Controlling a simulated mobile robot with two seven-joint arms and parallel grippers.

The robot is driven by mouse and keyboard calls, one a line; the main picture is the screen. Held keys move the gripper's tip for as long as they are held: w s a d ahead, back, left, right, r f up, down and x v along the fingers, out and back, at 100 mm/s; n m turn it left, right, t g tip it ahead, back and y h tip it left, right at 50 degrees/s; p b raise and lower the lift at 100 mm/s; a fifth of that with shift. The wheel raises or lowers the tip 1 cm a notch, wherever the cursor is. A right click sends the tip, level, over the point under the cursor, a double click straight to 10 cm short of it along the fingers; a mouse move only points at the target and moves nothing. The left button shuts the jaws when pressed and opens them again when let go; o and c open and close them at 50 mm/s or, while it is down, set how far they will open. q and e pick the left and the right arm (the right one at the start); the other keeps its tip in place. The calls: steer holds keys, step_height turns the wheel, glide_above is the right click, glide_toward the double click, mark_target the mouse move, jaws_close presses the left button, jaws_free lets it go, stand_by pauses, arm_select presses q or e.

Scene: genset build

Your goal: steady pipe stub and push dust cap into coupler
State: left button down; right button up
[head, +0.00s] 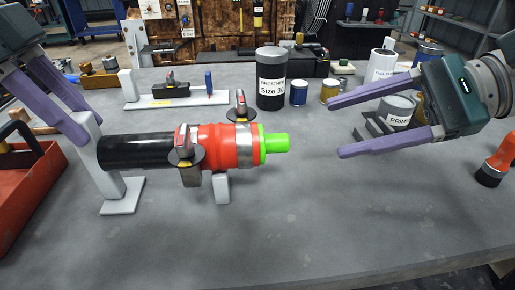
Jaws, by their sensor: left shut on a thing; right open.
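The black pipe stub (133,151) lies level above the bench, on a light grey stand (122,194). The red coupler (216,138) joins its right end and has a silver band and dark cam levers (184,143). The bright green dust cap (272,143) sits at the coupler's right mouth, part of it sticking out; how deep it sits I cannot tell. My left gripper (82,138) is shut at the left end of the pipe stub; its fingertips are partly hidden by the stand. My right gripper (335,128) is open and empty, right of the cap and apart from it.
A dark canister labelled Size 30 (271,82) and small cans (299,93) stand behind the coupler. A primer can (397,111) is behind my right gripper. A red tray (28,190) is at left, an orange-red flashlight-like item (497,160) at right. The front bench is clear.

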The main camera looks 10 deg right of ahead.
steer(key=shift+v, duration=1.8)
arm_select(q)
steer(key=c, duration=0.5)
jaws_free()
